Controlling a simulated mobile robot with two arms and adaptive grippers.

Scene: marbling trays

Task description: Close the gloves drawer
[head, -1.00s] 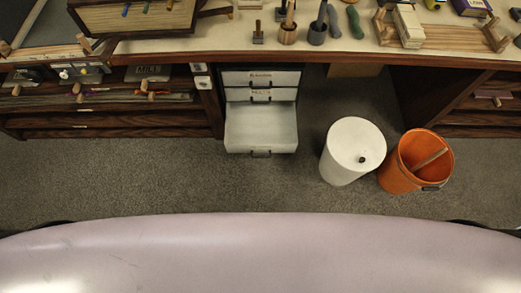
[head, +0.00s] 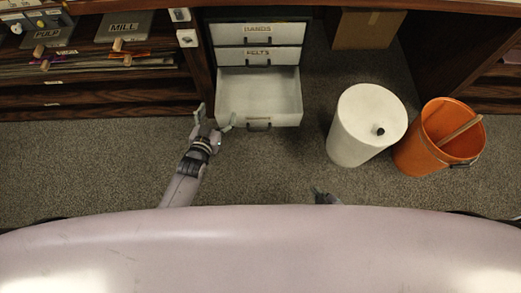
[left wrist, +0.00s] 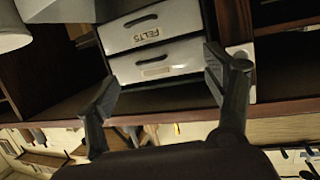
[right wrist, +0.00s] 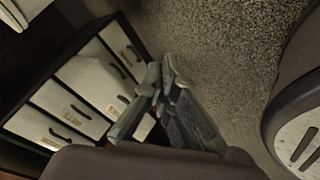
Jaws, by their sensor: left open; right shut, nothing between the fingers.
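Above are two shut drawers, the upper label hard to read and the lower felts drawer (head: 258,58). A white cylindrical bin (head: 362,135) and an orange bucket (head: 412,148) stand to the right. A cardboard box (head: 366,30) is under the table. Carpet before the drawer is clear.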

